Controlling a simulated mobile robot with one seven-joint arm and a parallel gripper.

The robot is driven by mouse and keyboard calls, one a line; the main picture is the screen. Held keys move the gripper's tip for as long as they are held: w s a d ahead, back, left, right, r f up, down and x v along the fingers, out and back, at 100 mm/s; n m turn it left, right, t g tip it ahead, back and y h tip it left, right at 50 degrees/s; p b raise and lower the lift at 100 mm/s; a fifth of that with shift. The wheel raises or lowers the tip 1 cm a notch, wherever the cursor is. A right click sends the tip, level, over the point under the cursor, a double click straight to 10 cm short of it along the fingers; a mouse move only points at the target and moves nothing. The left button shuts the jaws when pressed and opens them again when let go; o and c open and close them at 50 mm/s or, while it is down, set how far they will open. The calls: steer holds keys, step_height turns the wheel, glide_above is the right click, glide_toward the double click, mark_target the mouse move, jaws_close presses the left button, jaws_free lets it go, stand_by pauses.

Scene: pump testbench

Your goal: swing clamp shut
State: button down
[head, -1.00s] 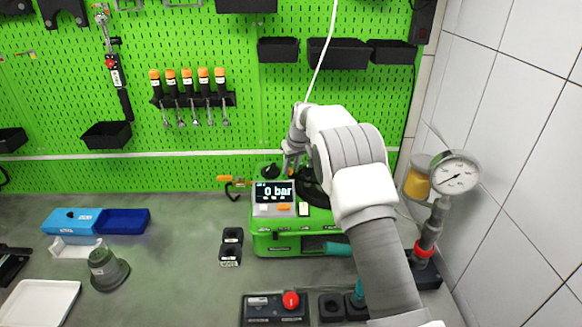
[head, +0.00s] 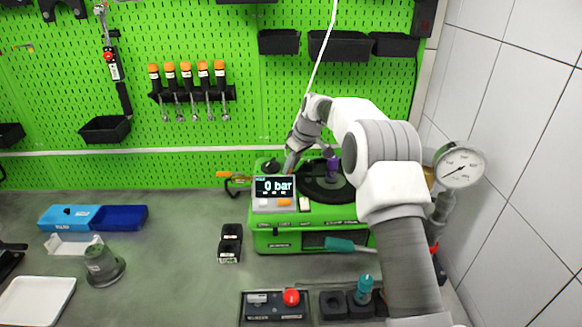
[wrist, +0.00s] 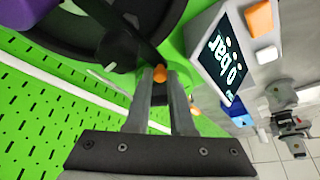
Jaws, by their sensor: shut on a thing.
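The pump testbench is a green unit (head: 285,238) with a display (head: 274,187) reading 0 bar. On its top is a round black part (head: 325,190) with a purple piece (head: 332,165). My gripper (head: 288,168) is at the back left of the unit's top, behind the display. In the wrist view, my gripper (wrist: 160,80) is shut on the orange tip (wrist: 160,73) of a black bar (wrist: 125,38), which looks like the clamp's lever. The bar reaches over the edge of the round black part. The clamp's pivot cannot be made out.
A pressure gauge (head: 459,168) stands at the right by the tiled wall, partly behind my arm. A control box with a red button (head: 291,297) is in front.

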steer(key=c, duration=0.8)
jaws_free()
steer(key=shift+o, duration=0.2)
steer(key=b+v, duration=0.1)
steer(key=v, duration=1.6)
steer(key=shift+r+b, duration=0.25)
steer(key=shift+b, duration=0.1)
steer(key=shift+s, duration=0.1)
